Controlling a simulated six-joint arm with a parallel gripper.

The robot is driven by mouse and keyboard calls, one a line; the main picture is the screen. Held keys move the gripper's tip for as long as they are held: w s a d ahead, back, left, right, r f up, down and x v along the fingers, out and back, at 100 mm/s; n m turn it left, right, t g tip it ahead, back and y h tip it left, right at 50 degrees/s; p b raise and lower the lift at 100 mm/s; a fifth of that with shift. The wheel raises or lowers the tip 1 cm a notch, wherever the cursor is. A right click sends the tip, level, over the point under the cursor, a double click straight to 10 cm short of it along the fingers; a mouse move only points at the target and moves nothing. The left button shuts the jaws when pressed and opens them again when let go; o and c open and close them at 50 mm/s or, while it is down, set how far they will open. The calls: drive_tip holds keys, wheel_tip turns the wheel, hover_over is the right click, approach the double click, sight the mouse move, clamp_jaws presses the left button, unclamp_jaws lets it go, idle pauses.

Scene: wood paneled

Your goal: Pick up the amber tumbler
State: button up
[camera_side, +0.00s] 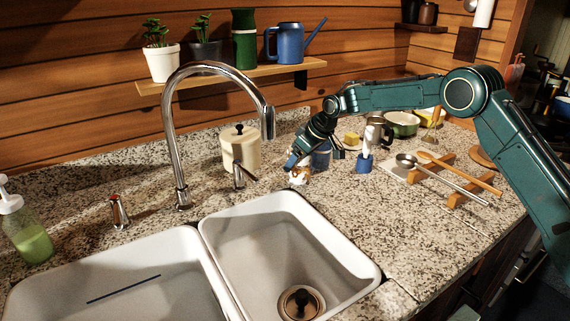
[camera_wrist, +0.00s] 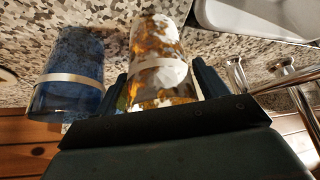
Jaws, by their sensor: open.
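The amber tumbler (camera_wrist: 158,65) is amber and white mottled glass with a pale band, and in the wrist view it stands between the two fingers of my gripper (camera_wrist: 160,85). The fingers are open on either side of it; whether either touches it I cannot tell. In the side view the tumbler (camera_side: 299,175) is small and partly hidden by my gripper (camera_side: 297,164), on the counter behind the right sink basin.
The chrome faucet (camera_side: 178,130) and a cream lidded canister (camera_side: 241,148) stand left of my gripper. The right sink basin (camera_side: 345,262) is in front.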

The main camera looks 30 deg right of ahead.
idle(0.4)
drive_tip(key=shift+r, duration=0.1)
drive_tip(key=c, duration=0.9)
drive_tip(key=shift+r, duration=9.85)
drive_tip(key=shift+r, duration=0.15)
